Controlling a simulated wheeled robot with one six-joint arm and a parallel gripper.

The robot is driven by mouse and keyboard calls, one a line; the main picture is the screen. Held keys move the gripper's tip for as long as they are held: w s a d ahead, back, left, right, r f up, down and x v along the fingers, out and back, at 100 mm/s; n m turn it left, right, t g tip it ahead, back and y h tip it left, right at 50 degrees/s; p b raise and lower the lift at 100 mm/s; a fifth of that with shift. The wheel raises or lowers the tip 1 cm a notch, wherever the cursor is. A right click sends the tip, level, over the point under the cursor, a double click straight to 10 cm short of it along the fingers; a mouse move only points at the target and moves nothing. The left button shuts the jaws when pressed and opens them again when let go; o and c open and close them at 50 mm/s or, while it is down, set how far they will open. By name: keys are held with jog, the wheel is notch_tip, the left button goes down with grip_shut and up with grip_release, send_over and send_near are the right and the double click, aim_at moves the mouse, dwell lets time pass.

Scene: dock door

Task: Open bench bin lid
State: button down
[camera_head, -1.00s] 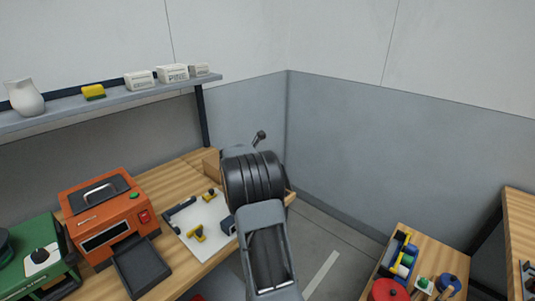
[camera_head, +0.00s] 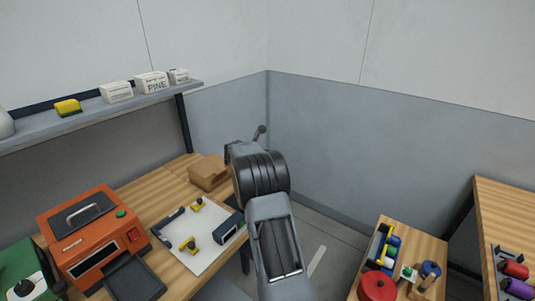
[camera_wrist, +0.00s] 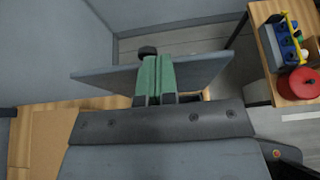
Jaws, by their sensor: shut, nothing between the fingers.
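In the wrist view a flat grey panel (camera_wrist: 105,79), which looks like the bin lid, spans behind and to both sides of my gripper. A dark round knob (camera_wrist: 147,50) shows at its far edge. My gripper (camera_wrist: 154,80) has green fingers, pressed together and empty, in front of the panel; whether they touch it I cannot tell. The panel looks tilted, but its angle is unclear. The bin body is mostly hidden below my gripper. In the head view my arm covers this spot, and the fingers are hidden.
A tan box (camera_head: 208,171) stands on the wooden bench, left of my arm. A white board (camera_head: 187,258) with yellow-handled pieces and an orange machine (camera_head: 88,240) are nearer. Walls close the corner.

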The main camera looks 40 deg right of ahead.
dwell(0.3)
jog(key=d+r+b+v, duration=0.1)
jog(key=r+b+v, duration=0.1)
jog(key=v, duration=1.1)
jog(key=s+a+f+m+g+y, duration=0.2)
jog(key=s+a+f+m+y, duration=0.35)
jog(key=s+f+m, duration=0.35)
jog(key=s+a+r+m+t+y, duration=0.2)
jog(key=s+a+m+y, duration=0.5)
jog(key=s+a+m, duration=0.4)
jog(key=s+a+t, duration=0.1)
jog(key=s+a, duration=0.5)
jog(key=a, duration=0.2)
jog(key=shift+a+r+m, duration=0.2)
jog(key=shift+r+m, duration=0.15)
jog(key=shift+m, duration=0.05)
